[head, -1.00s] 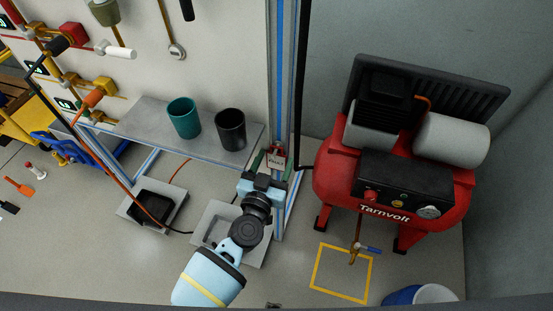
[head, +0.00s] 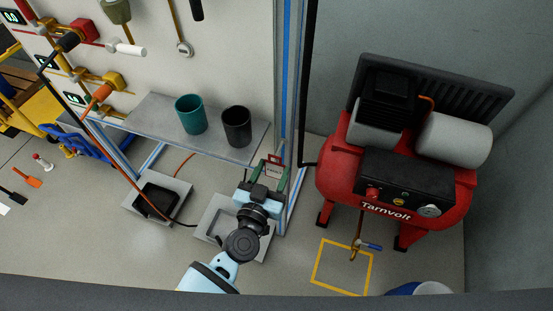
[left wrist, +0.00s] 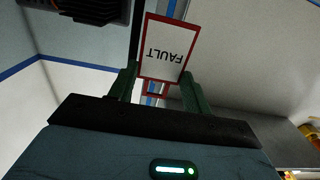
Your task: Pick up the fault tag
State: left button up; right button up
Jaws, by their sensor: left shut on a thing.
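The fault tag (left wrist: 167,48) is a white card with a red border and the word FAULT, upside down in the left wrist view. It also shows in the head view (head: 273,170), small, in front of the blue-striped post. My left gripper (left wrist: 160,85) is shut on the tag, with its green fingers at either side of the tag's lower end. In the head view my left gripper (head: 268,178) is beside the shelf's right end. Whether the tag still touches the post or a hook cannot be told. My right gripper is out of view.
A grey shelf (head: 165,125) with a teal cup (head: 190,114) and a black cup (head: 236,126) is left of the gripper. A red compressor (head: 395,185) stands to the right.

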pick_arm(q)
jog(key=v, duration=1.3)
jog(key=shift+s, duration=0.3)
jog(key=shift+a+r, duration=0.15)
